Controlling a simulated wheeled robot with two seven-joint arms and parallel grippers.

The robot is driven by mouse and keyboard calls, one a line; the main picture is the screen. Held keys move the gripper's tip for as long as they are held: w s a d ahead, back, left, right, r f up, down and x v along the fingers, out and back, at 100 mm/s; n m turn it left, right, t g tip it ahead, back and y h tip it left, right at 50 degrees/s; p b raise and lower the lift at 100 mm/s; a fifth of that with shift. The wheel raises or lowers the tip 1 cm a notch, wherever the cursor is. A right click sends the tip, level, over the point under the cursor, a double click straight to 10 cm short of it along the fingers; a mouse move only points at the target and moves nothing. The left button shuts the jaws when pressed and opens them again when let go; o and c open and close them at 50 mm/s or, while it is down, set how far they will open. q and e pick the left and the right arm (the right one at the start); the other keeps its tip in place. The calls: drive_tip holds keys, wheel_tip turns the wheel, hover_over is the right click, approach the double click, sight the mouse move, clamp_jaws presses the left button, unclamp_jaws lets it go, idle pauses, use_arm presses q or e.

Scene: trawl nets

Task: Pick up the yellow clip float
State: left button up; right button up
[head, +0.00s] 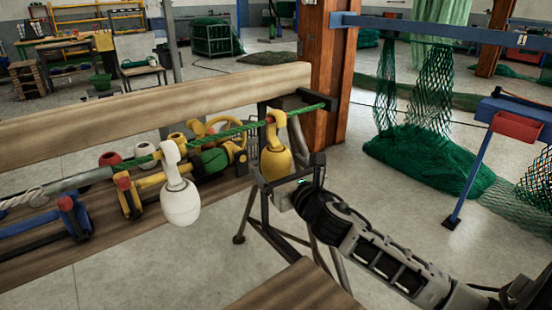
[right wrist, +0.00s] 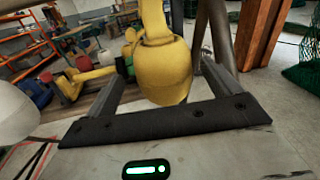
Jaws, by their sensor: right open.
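The yellow clip float (head: 276,160) hangs bulb-down by its clip from the green rope, near the rope's right end. My right gripper (head: 288,178) is open at the bulb, reaching in from the lower right. In the right wrist view the yellow bulb (right wrist: 166,68) sits between the two fingers, with a finger on either side. I cannot tell whether either finger touches it. The clip's top is cut off in that view. My left gripper is not in view.
A white clip float (head: 180,203) hangs on the same rope to the left; it also shows at the left edge of the wrist view (right wrist: 16,112). Yellow, red, green and blue gear lies on the wooden bench (head: 110,230) behind the rope. A long wooden beam (head: 150,101) runs behind.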

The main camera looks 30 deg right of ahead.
sight(273, 158)
drive_tip(key=w, duration=0.2)
drive_tip(key=w+d, duration=0.1)
drive_tip(key=w, duration=0.1)
drive_tip(key=shift+w, duration=0.35)
drive_tip(key=c, duration=1.1)
drive_tip(key=shift+r, duration=0.1)
